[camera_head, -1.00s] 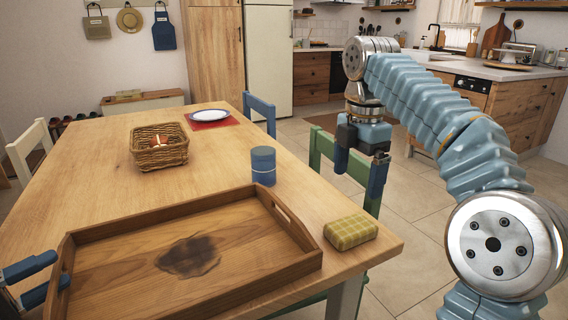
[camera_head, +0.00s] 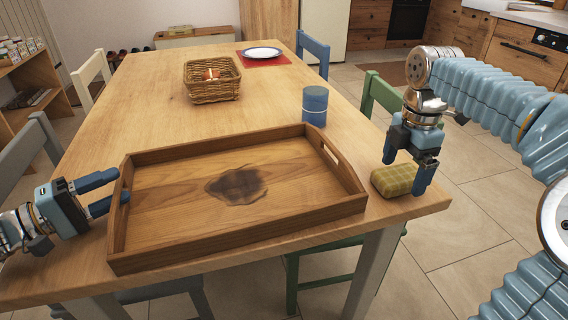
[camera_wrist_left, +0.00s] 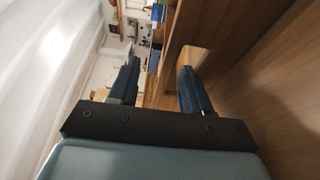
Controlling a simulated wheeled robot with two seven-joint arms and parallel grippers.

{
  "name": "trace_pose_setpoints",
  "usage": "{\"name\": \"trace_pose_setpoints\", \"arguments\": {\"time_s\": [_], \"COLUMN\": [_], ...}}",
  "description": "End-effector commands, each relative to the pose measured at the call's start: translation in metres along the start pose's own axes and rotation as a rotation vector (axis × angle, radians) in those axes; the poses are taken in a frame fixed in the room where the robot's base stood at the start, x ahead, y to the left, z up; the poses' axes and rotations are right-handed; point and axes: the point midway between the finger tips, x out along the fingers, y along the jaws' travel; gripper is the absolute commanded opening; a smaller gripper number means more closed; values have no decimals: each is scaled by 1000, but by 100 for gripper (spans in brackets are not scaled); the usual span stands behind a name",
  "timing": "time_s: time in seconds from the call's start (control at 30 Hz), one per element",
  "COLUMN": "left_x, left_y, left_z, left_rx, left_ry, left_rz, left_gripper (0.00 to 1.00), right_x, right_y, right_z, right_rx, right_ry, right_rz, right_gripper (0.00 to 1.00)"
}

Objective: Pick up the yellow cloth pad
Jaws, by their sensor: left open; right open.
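The yellow checked cloth pad (camera_head: 394,180) lies on the front right corner of the wooden table, right of the wooden tray. My right gripper (camera_head: 406,176) is open just above it, pointing down. In the head view one finger is at the pad's far side and the other overlaps its right end; I cannot tell whether they touch it. My left gripper (camera_head: 112,191) is open at the tray's left end, its fingers pointing right at the tray wall.
The wooden tray (camera_head: 190,150) with a dark stain fills the table's front. A blue canister (camera_head: 315,105) stands behind its right end. A wicker basket (camera_head: 212,88) and a plate (camera_head: 262,53) on a red mat are farther back. Chairs stand along the table's sides.

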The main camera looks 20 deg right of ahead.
Motion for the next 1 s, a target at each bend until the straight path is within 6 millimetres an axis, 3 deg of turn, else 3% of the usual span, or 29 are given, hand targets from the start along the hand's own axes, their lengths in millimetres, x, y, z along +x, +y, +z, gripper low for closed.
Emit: {"name": "trace_pose_setpoints", "arguments": {"time_s": [0.03, 0.3, 0.7, 1.0], "left_x": [0, 0, 0, 0], "left_y": [-12, -13, -13, -12], "left_z": [0, 0, 0, 0], "left_rx": [-15, -14, -14, -14], "left_ry": [1, 1, 1, 1], "left_rz": [-24, -24, -24, -24], "left_gripper": [85, 85, 85, 85], "right_x": [7, 11, 10, 1], "right_y": [-1, 0, 0, 0], "right_z": [0, 0, 0, 0], "right_rx": [0, 0, 0, 0], "right_ry": [0, 0, 0, 0], "right_rz": [-2, 0, 0, 2], "right_gripper": [100, 100, 39, 37]}}
